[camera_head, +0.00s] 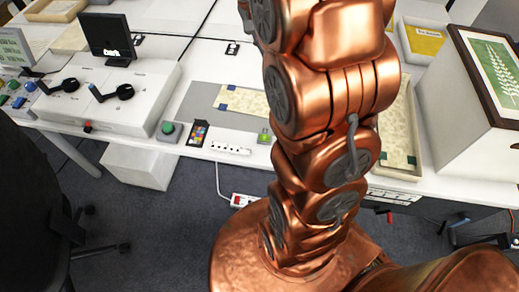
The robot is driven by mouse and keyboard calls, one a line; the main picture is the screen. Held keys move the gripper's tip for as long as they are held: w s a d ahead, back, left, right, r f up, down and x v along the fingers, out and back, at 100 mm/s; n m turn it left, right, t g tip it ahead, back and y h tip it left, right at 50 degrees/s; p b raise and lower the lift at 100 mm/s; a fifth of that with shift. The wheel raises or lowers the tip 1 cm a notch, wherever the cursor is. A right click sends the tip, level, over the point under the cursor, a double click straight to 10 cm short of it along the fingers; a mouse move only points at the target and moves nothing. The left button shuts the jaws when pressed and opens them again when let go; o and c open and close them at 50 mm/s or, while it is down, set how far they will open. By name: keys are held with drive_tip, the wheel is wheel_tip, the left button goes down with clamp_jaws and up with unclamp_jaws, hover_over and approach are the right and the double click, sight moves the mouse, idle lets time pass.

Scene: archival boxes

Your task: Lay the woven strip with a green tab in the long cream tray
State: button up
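A pale cream, patterned strip (243,101) lies flat on a grey mat (204,97) on the white table, left of my arm. My gripper is out of view.
A tall white box (470,120) with a framed fern picture (497,70) stands at the right. A control console (110,98), a green button (168,129) and a power strip (230,149) are at the left.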

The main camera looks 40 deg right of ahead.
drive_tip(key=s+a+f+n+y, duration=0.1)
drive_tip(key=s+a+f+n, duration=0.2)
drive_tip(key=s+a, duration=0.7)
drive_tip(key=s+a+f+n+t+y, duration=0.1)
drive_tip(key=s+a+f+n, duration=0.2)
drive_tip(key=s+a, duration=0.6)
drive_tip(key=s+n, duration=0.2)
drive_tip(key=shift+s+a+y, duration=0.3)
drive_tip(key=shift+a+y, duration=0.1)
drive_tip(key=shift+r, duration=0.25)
